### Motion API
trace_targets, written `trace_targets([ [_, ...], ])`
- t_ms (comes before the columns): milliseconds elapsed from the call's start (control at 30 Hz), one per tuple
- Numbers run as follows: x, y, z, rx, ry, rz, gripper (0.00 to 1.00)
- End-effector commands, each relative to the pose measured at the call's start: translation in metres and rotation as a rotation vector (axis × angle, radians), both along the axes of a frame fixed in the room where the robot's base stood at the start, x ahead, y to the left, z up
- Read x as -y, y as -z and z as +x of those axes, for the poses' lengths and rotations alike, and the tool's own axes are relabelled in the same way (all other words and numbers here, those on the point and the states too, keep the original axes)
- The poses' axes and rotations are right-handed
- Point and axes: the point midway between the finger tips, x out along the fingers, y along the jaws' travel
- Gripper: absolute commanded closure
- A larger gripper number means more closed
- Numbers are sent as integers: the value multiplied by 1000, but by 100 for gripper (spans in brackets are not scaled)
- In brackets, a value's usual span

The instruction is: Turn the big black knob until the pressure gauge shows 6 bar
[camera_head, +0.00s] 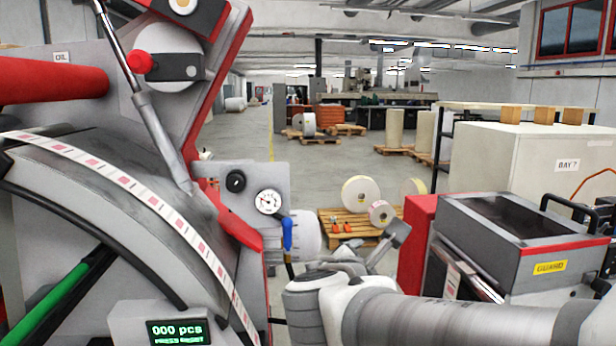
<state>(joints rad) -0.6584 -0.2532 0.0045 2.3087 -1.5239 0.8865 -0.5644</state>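The black knob (235,181) sits on a grey panel (255,177) on the machine, left of centre. The round white pressure gauge (268,201) is on the same panel, just right of and below the knob. Its dial is too small to read a value with certainty. My arm comes in from the lower right and bends near the bottom centre. What looks like my gripper (397,234) is a small grey end piece right of the panel, well apart from the knob and touching nothing that I can see. Its fingers are not clear.
A blue handle (287,234) hangs below the gauge. The rewinder with its label strip (150,200) fills the left side. A counter display (177,332) reads 000 pcs. A red-and-grey guarded box (505,245) stands right. A pallet with rolls (345,222) lies behind my arm.

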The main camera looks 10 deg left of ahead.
Motion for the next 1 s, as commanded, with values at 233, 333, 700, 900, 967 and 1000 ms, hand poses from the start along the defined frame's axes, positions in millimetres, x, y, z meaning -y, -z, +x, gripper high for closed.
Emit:
trace_targets([
  [233,-144,-49,11,175,-454,-496,24],
  [333,-185,-58,4,242,-565,-624,24],
  [700,-228,-64,11,314,-665,-746,24],
  [900,-238,-65,47,313,-664,-746,24],
  [967,-241,-65,58,313,-663,-744,24],
  [1000,-243,-65,66,313,-665,-744,24],
])
